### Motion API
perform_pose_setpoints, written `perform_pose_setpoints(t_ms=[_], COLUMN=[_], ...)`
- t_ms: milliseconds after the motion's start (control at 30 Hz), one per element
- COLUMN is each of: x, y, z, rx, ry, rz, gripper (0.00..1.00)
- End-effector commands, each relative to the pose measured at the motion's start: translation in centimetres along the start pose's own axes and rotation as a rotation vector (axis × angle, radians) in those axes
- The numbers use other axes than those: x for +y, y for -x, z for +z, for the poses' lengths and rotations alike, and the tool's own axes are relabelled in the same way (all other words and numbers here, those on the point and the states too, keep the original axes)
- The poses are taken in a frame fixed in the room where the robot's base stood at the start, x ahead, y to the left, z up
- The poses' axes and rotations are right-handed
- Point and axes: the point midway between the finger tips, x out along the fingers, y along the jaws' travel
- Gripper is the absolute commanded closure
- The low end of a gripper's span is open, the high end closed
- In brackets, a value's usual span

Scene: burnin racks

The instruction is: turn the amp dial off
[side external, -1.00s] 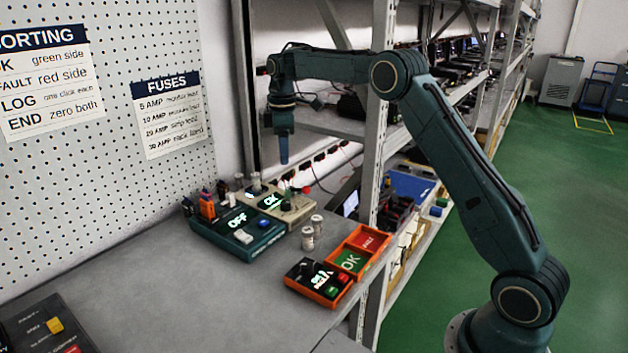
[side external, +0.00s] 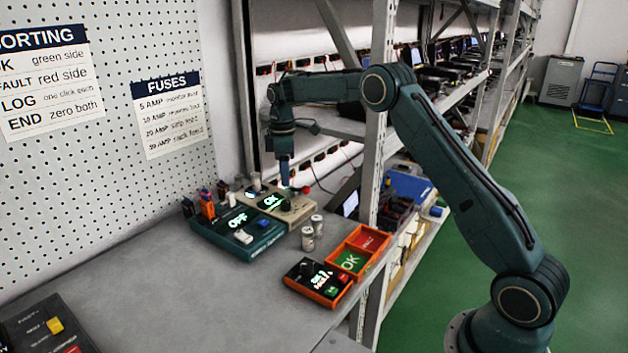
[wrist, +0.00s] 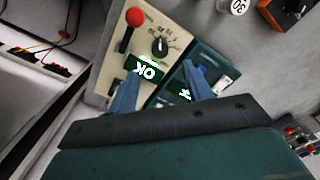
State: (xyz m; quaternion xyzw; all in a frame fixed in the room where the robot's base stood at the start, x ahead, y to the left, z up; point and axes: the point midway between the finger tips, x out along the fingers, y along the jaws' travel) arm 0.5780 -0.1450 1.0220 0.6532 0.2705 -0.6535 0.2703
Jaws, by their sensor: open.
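A beige box (side external: 300,211) with a lit OK screen (side external: 270,201) stands at the back of the table. In the wrist view it carries a black dial (wrist: 160,47) with small markings around it, which I cannot read. A red-knobbed lever (wrist: 134,17) stands beside the dial. My gripper (side external: 284,182) points down just above the beige box. In the wrist view its open, empty fingers (wrist: 160,90) are spread, with the dial beyond the gap between them. They look apart from the dial. In the side view the dial is too small to make out.
A teal box (side external: 255,246) reading OFF stands against the beige box. White cylinders (side external: 308,238), an orange tray (side external: 375,258) and an orange-edged box (side external: 318,282) stand to the right. A shelf post (side external: 373,150) rises behind.

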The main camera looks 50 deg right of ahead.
Motion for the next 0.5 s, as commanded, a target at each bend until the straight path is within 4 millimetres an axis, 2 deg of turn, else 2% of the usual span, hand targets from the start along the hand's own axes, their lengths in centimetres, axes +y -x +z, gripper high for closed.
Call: perform_pose_setpoints(t_ms=[300,500], x=[-0.1,0.0], y=[-5.0,-7.3], z=[0.0,0.0], rx=[-0.001,-0.001], ry=[0.0,0.0], rz=[-0.002,-0.001], gripper=[0.5,0.5])
